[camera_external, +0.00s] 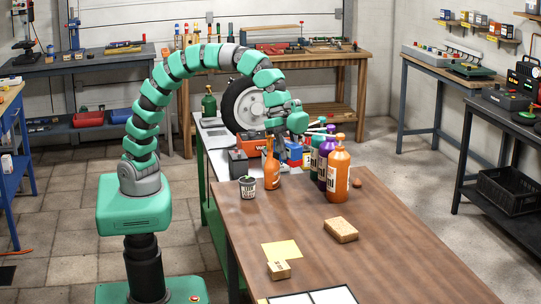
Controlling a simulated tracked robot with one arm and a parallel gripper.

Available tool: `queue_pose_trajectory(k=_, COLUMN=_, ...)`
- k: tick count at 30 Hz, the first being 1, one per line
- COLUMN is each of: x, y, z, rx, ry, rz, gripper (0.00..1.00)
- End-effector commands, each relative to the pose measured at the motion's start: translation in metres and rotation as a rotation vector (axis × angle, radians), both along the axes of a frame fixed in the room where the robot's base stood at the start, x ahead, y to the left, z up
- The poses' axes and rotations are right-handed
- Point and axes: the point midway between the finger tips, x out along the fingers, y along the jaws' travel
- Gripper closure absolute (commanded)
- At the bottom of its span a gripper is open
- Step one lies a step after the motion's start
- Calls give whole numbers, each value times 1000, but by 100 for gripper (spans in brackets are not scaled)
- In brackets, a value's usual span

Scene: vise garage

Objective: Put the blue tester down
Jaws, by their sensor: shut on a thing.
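My gripper (283,146) hangs at the end of my green arm, over the far part of the workbench, behind the bottles. It is small here and partly hidden. A small blue thing (295,153), which looks like the blue tester, shows right at the fingers. My gripper is shut on it. I cannot tell whether its underside touches the bench or a thing below it.
An orange squeeze bottle (272,167), a purple bottle (326,158) and a large orange bottle (338,172) stand close in front. A cup (247,187) is at left, a wheel (241,104) behind. The brown tabletop (400,240) is mostly clear around a sponge-like block (341,230).

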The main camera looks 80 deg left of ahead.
Motion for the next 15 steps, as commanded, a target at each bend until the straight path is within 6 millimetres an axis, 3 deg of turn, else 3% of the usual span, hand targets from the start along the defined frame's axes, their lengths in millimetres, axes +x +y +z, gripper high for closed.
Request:
queue_pose_trajectory(k=3, x=-2, y=0, z=-34, rx=2, ry=5, rz=-2, gripper=97)
queue_pose_trajectory(k=6, x=-1, y=0, z=-55, rx=1, ry=2, rz=-1, gripper=97)
queue_pose_trajectory(k=15, x=0, y=0, z=-91, rx=1, ry=0, rz=0, gripper=97)
